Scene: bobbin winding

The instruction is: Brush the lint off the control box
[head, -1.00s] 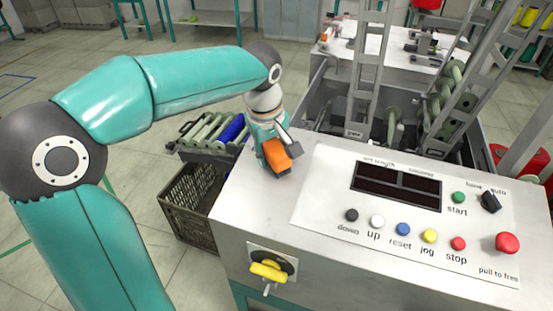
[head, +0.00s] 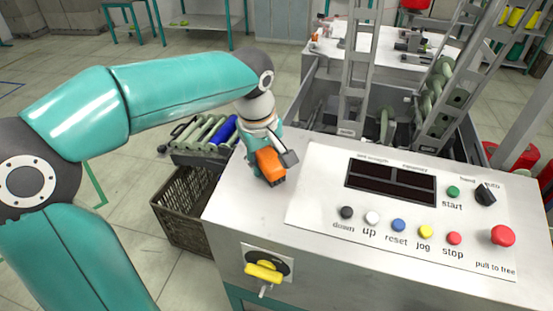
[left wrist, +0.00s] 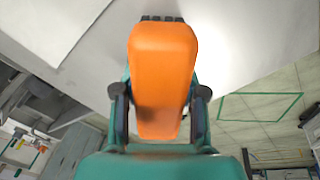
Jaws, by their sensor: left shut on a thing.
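The control box (head: 240,222) is a pale grey cabinet with a flat top and a white button panel (head: 318,212). My left gripper (head: 266,153) is shut on an orange brush (head: 270,168) at the left part of the top, left of the panel. In the left wrist view the brush (left wrist: 163,65) sits between the two dark fingers, its dark end towards the pale top. I cannot tell whether the brush touches the surface. I cannot make out any lint. My right gripper is not in view.
The panel carries a dark display (head: 390,183), several coloured buttons and a red stop knob (head: 502,236). A yellow-handled switch (head: 264,272) is on the front. A brown crate (head: 182,212) and a rack of rollers (head: 205,135) stand left. Metal uprights (head: 357,70) rise behind.

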